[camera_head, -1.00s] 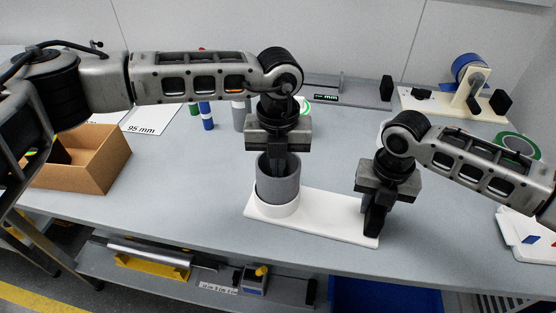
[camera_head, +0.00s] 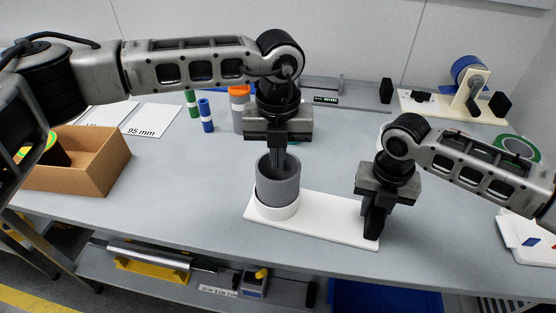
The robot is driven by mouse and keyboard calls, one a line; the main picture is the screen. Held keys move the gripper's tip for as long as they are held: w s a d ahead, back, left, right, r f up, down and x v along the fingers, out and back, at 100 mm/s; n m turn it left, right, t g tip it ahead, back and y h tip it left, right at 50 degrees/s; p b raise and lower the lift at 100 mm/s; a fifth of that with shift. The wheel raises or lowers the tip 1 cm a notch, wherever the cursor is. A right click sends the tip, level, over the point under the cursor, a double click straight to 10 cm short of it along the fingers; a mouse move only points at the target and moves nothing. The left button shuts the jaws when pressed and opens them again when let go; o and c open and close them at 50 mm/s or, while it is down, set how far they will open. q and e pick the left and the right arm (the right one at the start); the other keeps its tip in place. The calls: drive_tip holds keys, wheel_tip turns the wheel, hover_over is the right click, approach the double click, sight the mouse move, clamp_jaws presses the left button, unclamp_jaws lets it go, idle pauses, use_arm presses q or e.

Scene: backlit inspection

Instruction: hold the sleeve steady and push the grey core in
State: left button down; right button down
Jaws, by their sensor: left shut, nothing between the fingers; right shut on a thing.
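A grey open-topped cylinder (camera_head: 278,187) stands upright in a low white ring (camera_head: 274,211) at the left end of a white base plate (camera_head: 325,217). I cannot tell whether it is the sleeve or the core, as its inside is dark and partly hidden. My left gripper (camera_head: 280,165) points down, shut and empty, with its fingertips at the cylinder's open top; whether they touch anything inside is unclear. My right gripper (camera_head: 374,230) points down at the plate's right end and is shut on the plate. Its fingers hide part of that end.
An orange-topped cylinder (camera_head: 239,100), a blue and white tube (camera_head: 206,116) and a green and white tube (camera_head: 192,104) stand behind. A cardboard box (camera_head: 95,165) is at left, a blue tape dispenser (camera_head: 470,80) at back right. The table front is clear.

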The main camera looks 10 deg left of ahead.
use_arm(q)
wheel_tip(320, 180, up, 12)
drive_tip(key=shift+f, duration=0.2)
drive_tip(key=shift+f, duration=0.1)
wheel_tip(320, 180, down, 10)
drive_tip(key=shift+f, duration=0.25)
idle(0.7)
drive_tip(key=shift+f, duration=2.1)
idle(0.4)
drive_tip(key=shift+r, duration=0.15)
